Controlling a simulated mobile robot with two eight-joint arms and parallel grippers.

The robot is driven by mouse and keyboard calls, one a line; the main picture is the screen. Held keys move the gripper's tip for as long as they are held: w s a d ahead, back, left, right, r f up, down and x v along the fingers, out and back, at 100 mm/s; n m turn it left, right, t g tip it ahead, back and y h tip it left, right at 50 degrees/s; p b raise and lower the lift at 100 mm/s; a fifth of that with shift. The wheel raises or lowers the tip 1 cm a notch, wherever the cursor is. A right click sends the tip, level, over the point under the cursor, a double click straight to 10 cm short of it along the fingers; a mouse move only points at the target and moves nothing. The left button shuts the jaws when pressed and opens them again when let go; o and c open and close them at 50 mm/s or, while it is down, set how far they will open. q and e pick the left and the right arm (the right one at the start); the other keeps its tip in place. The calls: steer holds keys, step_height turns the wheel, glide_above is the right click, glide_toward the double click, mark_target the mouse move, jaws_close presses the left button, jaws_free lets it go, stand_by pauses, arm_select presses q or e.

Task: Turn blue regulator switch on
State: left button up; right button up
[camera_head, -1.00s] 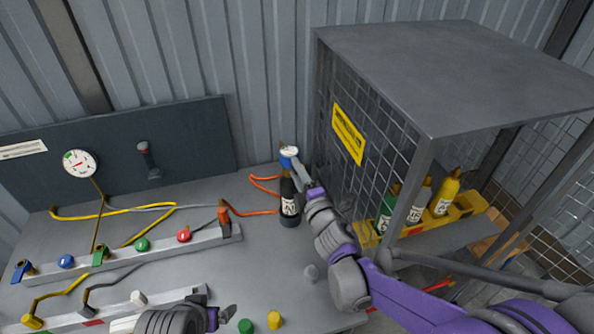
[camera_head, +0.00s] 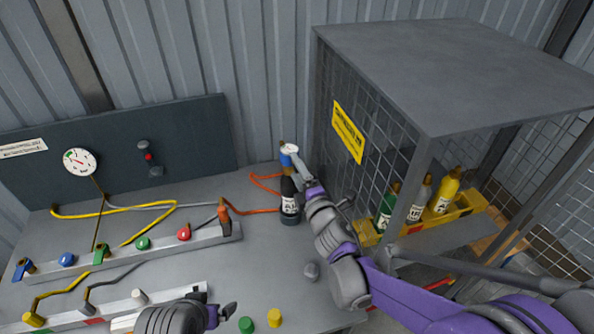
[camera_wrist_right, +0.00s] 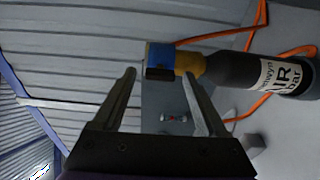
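The blue regulator (camera_head: 289,153) sits on the neck of a dark cylinder with a white AIR label (camera_head: 289,207), which stands upright at the back right of the bench. In the right wrist view the blue regulator (camera_wrist_right: 158,58) lies just beyond and between the fingertips, with a brass-yellow part joining it to the cylinder. My right gripper (camera_wrist_right: 160,76) is open, its two fingers spread and empty. In the head view this gripper (camera_head: 302,172) covers part of the cylinder top; contact cannot be told. My left gripper (camera_head: 228,312) is low at the bottom edge, its fingers not clear.
A mesh cage (camera_head: 465,75) with several bottles stands right, close to my right arm. An orange hose (camera_head: 255,211) runs beside the cylinder. Rails with coloured knobs (camera_head: 142,243) lie left. A gauge (camera_head: 79,161) and a wall fitting (camera_head: 149,158) are on the back panel.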

arm_select(q)
steer(key=shift+s+f+b, duration=0.25)
steer(key=shift+f+b, duration=0.15)
steer(key=shift+f, duration=0.15)
steer(key=shift+s+f+b, duration=0.2)
steer(key=shift+f+b, duration=0.15)
steer(key=shift+f, duration=0.2)
arm_select(e)
steer(key=v, duration=1)
steer(key=shift+s+d, duration=0.2)
steer(key=shift+s, duration=0.15)
